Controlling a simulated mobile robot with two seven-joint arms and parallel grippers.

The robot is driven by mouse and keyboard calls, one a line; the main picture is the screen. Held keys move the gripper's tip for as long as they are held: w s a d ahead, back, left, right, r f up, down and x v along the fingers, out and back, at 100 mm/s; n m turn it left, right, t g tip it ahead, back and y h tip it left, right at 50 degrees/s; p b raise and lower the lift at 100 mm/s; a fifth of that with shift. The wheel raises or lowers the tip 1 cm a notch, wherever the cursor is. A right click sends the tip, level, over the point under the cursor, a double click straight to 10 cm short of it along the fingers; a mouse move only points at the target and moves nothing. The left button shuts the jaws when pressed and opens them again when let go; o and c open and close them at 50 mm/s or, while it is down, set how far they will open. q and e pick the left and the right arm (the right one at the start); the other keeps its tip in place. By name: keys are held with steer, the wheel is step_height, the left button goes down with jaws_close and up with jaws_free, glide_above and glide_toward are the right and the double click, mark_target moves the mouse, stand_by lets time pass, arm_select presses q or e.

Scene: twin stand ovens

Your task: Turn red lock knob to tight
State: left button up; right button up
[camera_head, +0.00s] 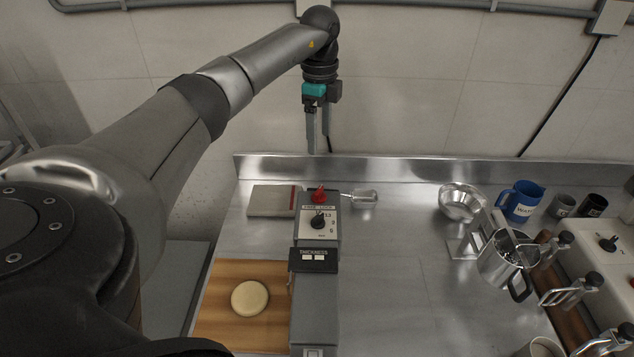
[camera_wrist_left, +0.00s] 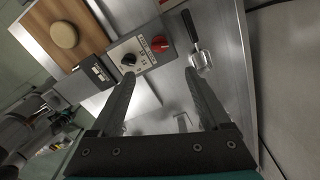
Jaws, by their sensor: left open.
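The red lock knob (camera_head: 319,194) sits at the far end of a grey machine (camera_head: 314,318), above a black dial (camera_head: 318,222) on a light plate. The knob also shows in the left wrist view (camera_wrist_left: 159,43), beyond the fingertips. A small label lies beside the knob; its words are too small to read surely. My left gripper (camera_head: 318,143) hangs above and behind the knob, near the wall, with its fingers pointing down. Its two fingers (camera_wrist_left: 162,76) are apart with nothing between them, and they do not touch the knob. My right gripper is not in view.
A small metal scoop (camera_head: 366,198) lies just right of the knob. A flat grey box (camera_head: 271,201) lies left of it. A dough disc (camera_head: 250,298) rests on a wooden board (camera_head: 213,322). A metal bowl (camera_head: 461,203) and blue mug (camera_head: 521,201) stand right. The steel counter's middle is clear.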

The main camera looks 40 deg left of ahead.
mark_target(319, 190)
arm_select(q)
step_height(319, 190, down, 15)
steer(key=shift+f+b, duration=0.1)
steer(key=shift+b, duration=0.75)
jaws_close()
